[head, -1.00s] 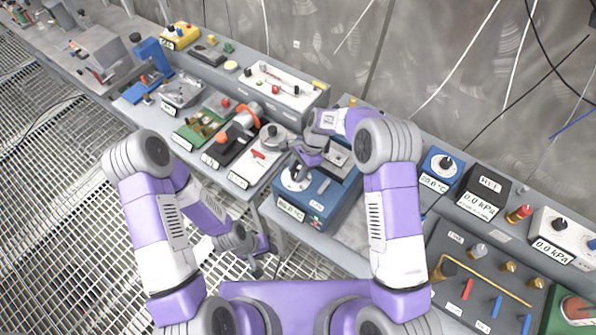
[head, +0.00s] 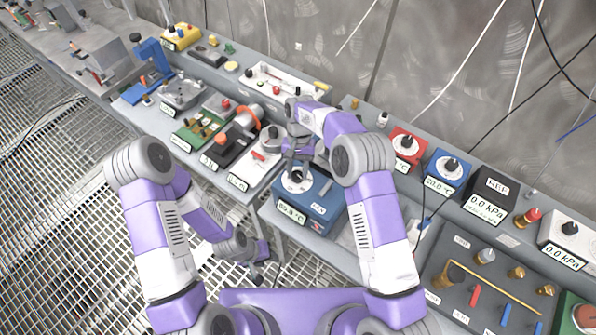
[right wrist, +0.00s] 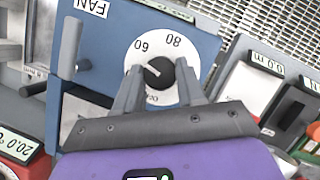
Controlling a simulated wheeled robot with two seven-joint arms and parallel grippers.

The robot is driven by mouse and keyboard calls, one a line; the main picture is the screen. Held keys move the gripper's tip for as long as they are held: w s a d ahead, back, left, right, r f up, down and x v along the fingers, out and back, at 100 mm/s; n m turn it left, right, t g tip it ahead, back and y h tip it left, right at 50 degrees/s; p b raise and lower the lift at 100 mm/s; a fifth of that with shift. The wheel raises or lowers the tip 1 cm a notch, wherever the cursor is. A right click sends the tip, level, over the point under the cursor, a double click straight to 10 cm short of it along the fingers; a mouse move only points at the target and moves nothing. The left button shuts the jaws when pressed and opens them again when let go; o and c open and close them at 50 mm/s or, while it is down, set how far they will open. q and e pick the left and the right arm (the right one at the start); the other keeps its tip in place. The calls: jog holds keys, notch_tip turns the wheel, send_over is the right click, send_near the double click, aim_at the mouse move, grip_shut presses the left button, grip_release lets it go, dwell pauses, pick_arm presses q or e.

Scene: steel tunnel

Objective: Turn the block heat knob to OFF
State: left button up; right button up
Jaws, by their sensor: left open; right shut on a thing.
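The blue heater box (head: 322,210) stands at the bench's front edge, with a white dial (head: 296,181) and a display too small to read surely. In the right wrist view the black block heat knob (right wrist: 160,74) sits in the middle of the dial (right wrist: 176,45). Its white mark points left, a little below the 60. The OFF lettering is partly hidden by the gripper. My right gripper (head: 297,168) is shut on the knob, one finger on each side, as the right wrist view (right wrist: 158,88) shows. My left gripper (head: 256,272) is open and empty, low in front of the bench.
A red dial box (head: 405,145) and a blue dial box (head: 447,168) stand right of the heater. A grey lever (right wrist: 70,48) and a FAN label (right wrist: 92,8) are near the knob.

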jog(key=n+h, duration=0.1)
jog(key=n, duration=0.3)
jog(key=shift+a+r+n+h+b, duration=0.1)
jog(key=shift+a+n+h+b, duration=0.1)
jog(key=shift+n+h+b, duration=0.15)
jog(key=n+h, duration=0.1)
jog(key=n, duration=0.1)
jog(key=n+t+h, duration=0.1)
jog(key=n, duration=0.2)
jog(key=shift+a+t, duration=0.1)
jog(key=shift+t, duration=0.2)
jog(key=n+t, duration=0.1)
jog(key=n, duration=0.1)
jog(key=n+h, duration=0.1)
jog(key=n, duration=0.2)
jog(key=shift+s+a+n+t+b, duration=0.1)
jog(key=shift+s+n+t+b, duration=0.05)
jog(key=shift+n+t+b, duration=0.25)
jog(key=n+t, duration=0.1)
jog(key=n, duration=0.4)
jog(key=shift+s+t, duration=0.1)
jog(key=shift+t, duration=0.3)
jog(key=shift+n, duration=0.25)
jog(key=o, duration=1)
jog(key=shift+o, duration=0.2)
jog(key=shift+s, duration=0.1)
jog(key=v, duration=0.7)
jog(key=shift+r, duration=0.2)
jog(key=shift+a, duration=0.1)
